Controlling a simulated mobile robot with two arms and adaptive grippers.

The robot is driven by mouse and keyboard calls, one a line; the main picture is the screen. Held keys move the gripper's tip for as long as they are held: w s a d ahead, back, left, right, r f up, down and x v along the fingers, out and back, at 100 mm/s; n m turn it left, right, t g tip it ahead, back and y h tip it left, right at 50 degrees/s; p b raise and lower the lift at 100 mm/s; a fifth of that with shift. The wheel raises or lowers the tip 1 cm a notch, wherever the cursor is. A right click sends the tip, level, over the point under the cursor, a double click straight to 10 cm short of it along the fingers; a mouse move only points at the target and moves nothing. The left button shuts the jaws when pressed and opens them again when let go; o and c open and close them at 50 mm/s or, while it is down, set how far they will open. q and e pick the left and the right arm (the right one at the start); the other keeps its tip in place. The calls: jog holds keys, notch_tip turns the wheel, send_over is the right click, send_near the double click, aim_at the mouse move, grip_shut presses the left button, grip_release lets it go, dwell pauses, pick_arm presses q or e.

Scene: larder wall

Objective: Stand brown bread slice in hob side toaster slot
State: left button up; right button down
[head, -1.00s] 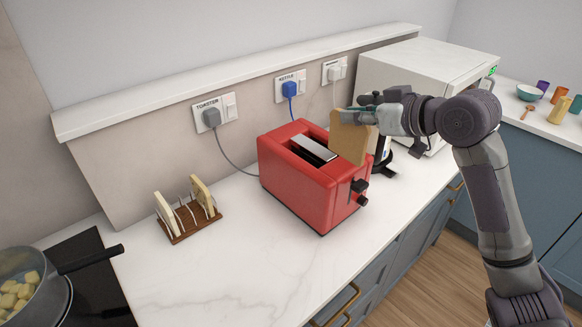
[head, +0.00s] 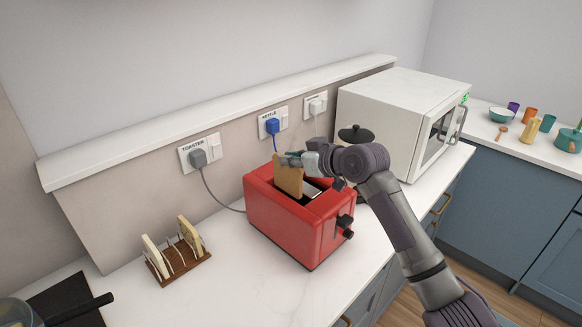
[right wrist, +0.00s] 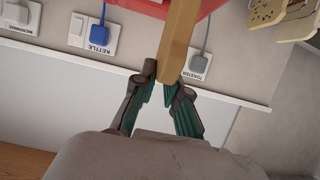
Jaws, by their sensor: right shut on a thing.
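The brown bread slice (head: 288,178) is upright at the hob-side end of the red toaster (head: 290,225). Its lower edge meets the toaster top at the hob-side slot; I cannot tell how far it is inside. My right gripper (head: 292,160) is shut on the slice's upper part. The right wrist view shows the slice (right wrist: 180,35) edge-on at the fingertips (right wrist: 162,82), with a strip of red toaster (right wrist: 142,6) beyond. The other slot's metal shows to the right of the slice. My left gripper is out of view.
A wooden rack (head: 178,262) with pale slices stands left of the toaster. The kettle (head: 355,134) and white microwave (head: 395,115) are behind my right arm. A pan handle (head: 80,309) juts over the hob. The toaster cord (head: 215,195) runs to the wall; counter is clear between rack and toaster.

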aim_at(291, 193)
notch_tip(291, 193, down, 3)
jog(key=shift+r+p, duration=0.2)
jog(key=shift+p, duration=0.35)
jog(key=shift+f, duration=0.35)
jog(key=shift+f, duration=0.1)
jog(key=shift+f+b, duration=0.4)
jog(key=shift+f, duration=0.15)
jog(key=c, duration=1.2)
grip_release()
jog(key=shift+r, duration=0.1)
